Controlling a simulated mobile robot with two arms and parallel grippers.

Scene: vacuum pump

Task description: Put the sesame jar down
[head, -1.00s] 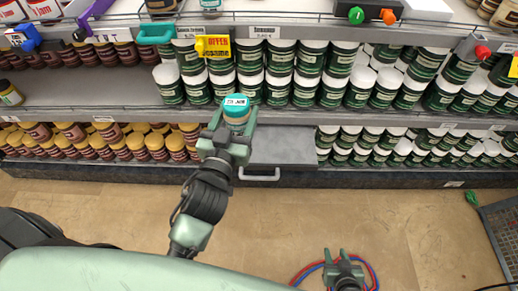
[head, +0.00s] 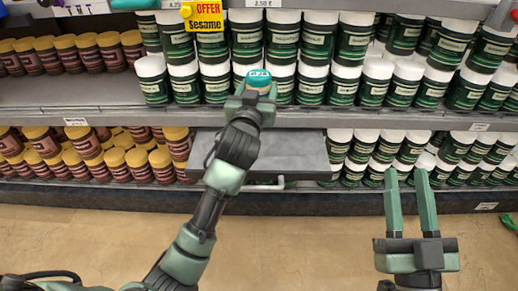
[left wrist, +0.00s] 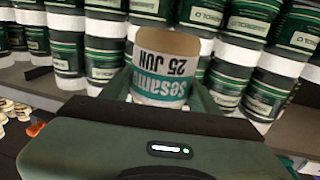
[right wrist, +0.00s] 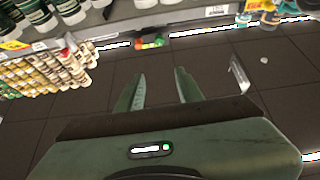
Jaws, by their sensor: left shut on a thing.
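The sesame jar, with a teal lid (head: 258,77), is in my left gripper (head: 252,97), in front of the shelf of green jars. In the left wrist view the jar (left wrist: 163,68) shows a white and teal label reading Sesame 25 JUN, upside down there, and sits between the fingers of my left gripper (left wrist: 165,100). Green jars stand close behind it. Whether its base touches anything is hidden. My right gripper (head: 411,205) is open and empty at the lower right of the head view; its spread fingers (right wrist: 160,92) also show in the right wrist view.
A grey pull-out tray (head: 310,155) with a handle lies below my left gripper. Brown jars with yellow lids (head: 150,165) stand lower left. A yellow Offer Sesame sign (head: 205,15) hangs above.

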